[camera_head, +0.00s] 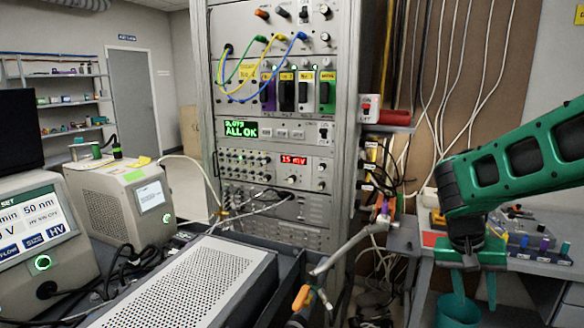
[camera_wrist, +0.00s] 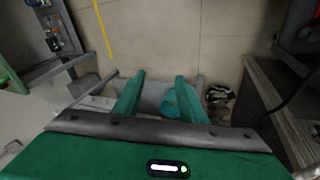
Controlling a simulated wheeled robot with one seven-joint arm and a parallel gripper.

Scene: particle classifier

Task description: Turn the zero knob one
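The instrument rack (camera_head: 346,120) stands upright in the middle of the head view. It carries a panel with a red "1.5 mV" display (camera_head: 294,160) and small knobs (camera_head: 320,184) to its right and below. More knobs (camera_head: 262,13) sit on the top panel. No label is legible enough to tell which one is the zero knob. My gripper (camera_head: 474,286) hangs at the right of the head view, pointing down, well apart from the rack. In the wrist view my gripper (camera_wrist: 158,82) has its two fingers apart with nothing held between them.
A teal bin (camera_head: 456,312) stands below my gripper. A workbench (camera_head: 545,225) with small items is at the right. A perforated metal box (camera_head: 190,285) and a beige unit (camera_head: 95,205) fill the left front. A metal arm with an orange clip (camera_head: 302,297) juts out before the rack.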

